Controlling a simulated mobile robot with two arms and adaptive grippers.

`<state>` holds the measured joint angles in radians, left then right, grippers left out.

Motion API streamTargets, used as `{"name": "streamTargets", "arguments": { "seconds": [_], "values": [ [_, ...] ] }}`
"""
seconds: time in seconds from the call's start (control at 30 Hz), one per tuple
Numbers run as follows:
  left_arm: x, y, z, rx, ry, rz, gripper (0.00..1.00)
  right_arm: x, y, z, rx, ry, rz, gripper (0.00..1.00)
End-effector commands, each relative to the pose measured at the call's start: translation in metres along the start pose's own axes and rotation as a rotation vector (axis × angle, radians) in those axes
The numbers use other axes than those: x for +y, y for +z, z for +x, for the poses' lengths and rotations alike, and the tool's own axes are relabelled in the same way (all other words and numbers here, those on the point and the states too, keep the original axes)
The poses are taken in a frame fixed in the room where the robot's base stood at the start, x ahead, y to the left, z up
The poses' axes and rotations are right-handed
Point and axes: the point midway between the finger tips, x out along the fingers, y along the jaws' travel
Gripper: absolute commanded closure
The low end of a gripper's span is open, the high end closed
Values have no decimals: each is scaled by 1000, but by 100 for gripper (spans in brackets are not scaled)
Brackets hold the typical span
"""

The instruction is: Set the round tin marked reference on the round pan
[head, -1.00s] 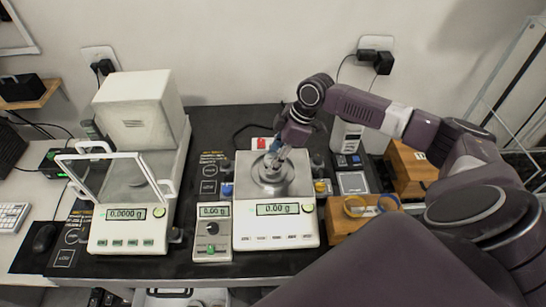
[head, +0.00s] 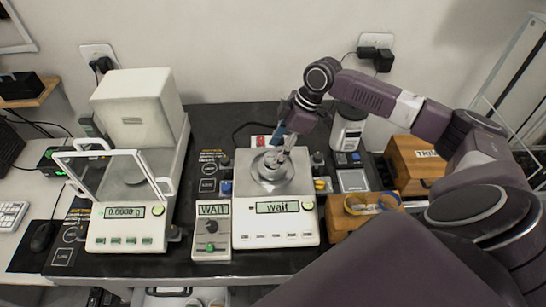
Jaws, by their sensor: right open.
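The middle balance (head: 275,227) has a round metal pan (head: 272,188) on top, and its display reads "wait". A small shiny metal round object, likely the tin, (head: 270,161) appears to stand on the pan; its marking is too small to read. My right gripper (head: 284,149) is open just above and beside it, at the pan's back right. Whether its fingertips touch the object cannot be told. My left gripper is not in view.
A balance with an open glass door (head: 127,224) stands at the left, reading 0.0000 g. A small display box (head: 211,246) between them reads "WAIT". Wooden boxes (head: 352,219) and a white device (head: 347,130) stand at the right. Dark table shows in front.

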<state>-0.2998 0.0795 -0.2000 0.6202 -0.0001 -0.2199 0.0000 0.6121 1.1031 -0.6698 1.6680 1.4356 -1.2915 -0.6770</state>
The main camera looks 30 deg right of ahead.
Motion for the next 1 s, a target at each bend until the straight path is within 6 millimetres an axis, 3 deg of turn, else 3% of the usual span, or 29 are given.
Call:
{"name": "streamTargets", "arguments": {
  "seconds": [0.2,0.43,1.0],
  "values": [
    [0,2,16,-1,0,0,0,2,1,-47,0,5,-1,47],
    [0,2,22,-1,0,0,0,1,0,-80,0,3,0,47],
    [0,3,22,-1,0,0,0,0,0,-88,0,0,0,47]
  ]
}}
